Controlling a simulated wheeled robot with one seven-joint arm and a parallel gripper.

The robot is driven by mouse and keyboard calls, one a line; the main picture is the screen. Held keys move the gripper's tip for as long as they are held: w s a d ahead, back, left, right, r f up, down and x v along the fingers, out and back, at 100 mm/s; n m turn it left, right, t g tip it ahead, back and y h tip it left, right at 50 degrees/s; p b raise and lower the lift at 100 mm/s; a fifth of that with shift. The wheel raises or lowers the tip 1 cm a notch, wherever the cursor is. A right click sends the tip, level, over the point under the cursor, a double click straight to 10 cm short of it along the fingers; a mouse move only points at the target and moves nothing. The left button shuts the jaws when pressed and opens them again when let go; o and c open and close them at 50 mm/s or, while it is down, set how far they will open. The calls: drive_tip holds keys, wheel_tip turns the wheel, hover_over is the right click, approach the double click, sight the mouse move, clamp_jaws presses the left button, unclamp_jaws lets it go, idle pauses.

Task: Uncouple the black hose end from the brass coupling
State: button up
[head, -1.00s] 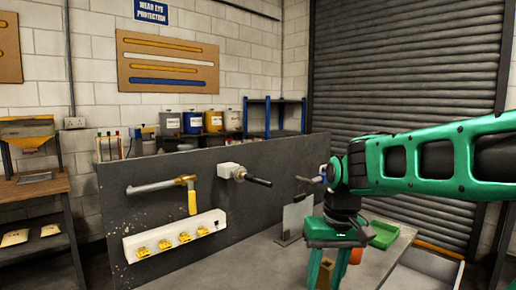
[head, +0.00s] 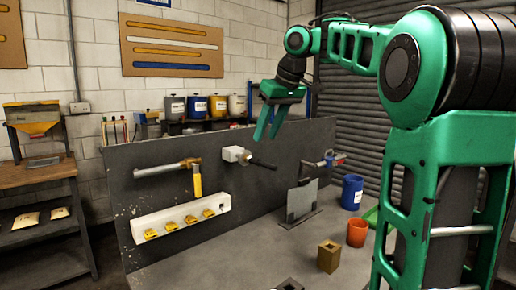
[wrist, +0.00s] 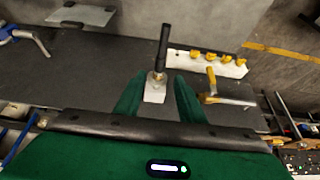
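The black hose end (head: 264,164) sticks out from a white block (head: 233,154) on the dark upright panel. The brass coupling (wrist: 157,76) shows in the wrist view between the block and the black hose end (wrist: 164,46), and the hose end appears joined to it. My gripper (head: 266,137) is open and empty, with its fingers pointing down above the hose end in the head view. In the wrist view my gripper (wrist: 160,78) has one finger on each side of the coupling in the picture. I cannot tell the exact gap, and no contact shows.
A yellow-handled valve on a pipe (head: 196,178) and a white strip with yellow knobs (head: 180,221) are on the panel to the left. A grey plate (head: 301,200), blue cup (head: 352,191), orange cup (head: 357,233) and brown block (head: 328,256) stand on the bench.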

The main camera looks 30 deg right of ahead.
drive_tip(key=shift+x, duration=4.6)
drive_tip(key=shift+s, duration=0.1)
drive_tip(key=shift+r, duration=0.1)
clamp_jaws()
